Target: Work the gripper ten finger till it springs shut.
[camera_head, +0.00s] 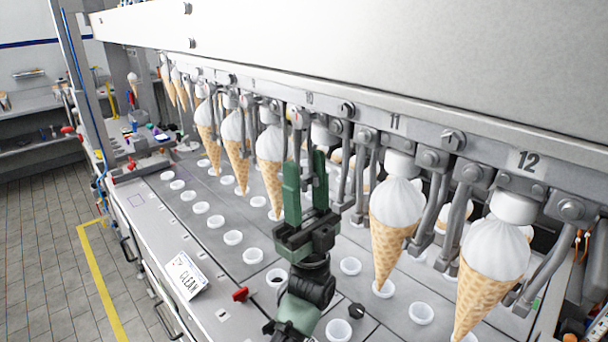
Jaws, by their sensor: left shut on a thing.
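The gripper ten station carries the label 10 (309,98) on the grey rail. A grey metal finger (307,165) hangs below it. My left gripper (306,163) is dark green, comes up from below, and is shut on this finger, one jaw on each side. A white block (322,133) shows beside the finger, to the right. No cone shows clearly at station ten; my jaws hide part of that spot. My right gripper is not in view.
Wafer cones with white tops hang to the left (270,160) and to the right (395,220) of my left gripper. White cups (233,238) sit in the steel deck below. A CLEAN sign (186,276) and a red knob (240,294) are at the front.

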